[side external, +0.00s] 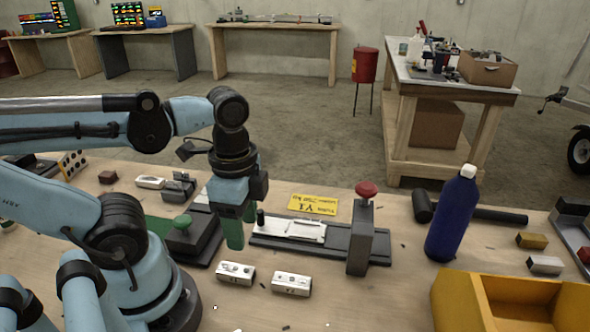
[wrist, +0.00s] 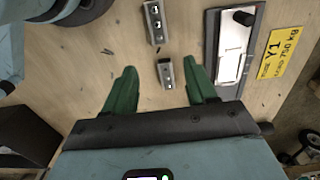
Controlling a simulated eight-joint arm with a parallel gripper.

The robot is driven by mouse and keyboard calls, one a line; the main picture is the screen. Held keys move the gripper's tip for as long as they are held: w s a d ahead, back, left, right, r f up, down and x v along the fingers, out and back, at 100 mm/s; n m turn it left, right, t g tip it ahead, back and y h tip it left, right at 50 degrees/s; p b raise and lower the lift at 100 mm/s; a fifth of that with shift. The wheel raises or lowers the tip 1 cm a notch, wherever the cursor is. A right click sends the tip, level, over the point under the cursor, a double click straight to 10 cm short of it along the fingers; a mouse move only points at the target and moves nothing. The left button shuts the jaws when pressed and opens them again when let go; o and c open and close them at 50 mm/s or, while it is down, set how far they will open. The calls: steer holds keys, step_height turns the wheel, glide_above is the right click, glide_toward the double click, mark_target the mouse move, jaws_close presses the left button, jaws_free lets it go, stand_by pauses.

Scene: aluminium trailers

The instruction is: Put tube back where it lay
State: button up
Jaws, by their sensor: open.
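Two short silver blocks with dark holes, which look like pieces of square tube, lie on the wooden bench: a left one (side external: 236,272) and a right one (side external: 291,284). I cannot tell which one the task means. In the wrist view one block (wrist: 165,73) appears between my green fingers and the other (wrist: 154,22) lies beyond the fingertips. My gripper (side external: 243,228) points down, open and empty, above the bench behind the left block. Its spread fingers (wrist: 160,72) also show in the wrist view. No contact with either block is visible.
Behind the blocks stands a dark fixture (side external: 346,250) with a silver plate (side external: 290,229) and red knob (side external: 367,189). A green-knobbed fixture (side external: 193,240) is left of my gripper. A blue bottle (side external: 453,215) and yellow bin (side external: 465,300) stand right. The front bench middle is mostly clear.

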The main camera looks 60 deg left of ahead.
steer(key=w+a+r+n+t, duration=0.1)
steer(key=w+r+n+t, duration=0.1)
steer(key=w+n+t, duration=0.5)
steer(key=w+n, duration=0.2)
steer(key=w, duration=0.2)
steer(key=shift+w, duration=0.25)
steer(key=shift+a, duration=0.1)
stand_by(0.6)
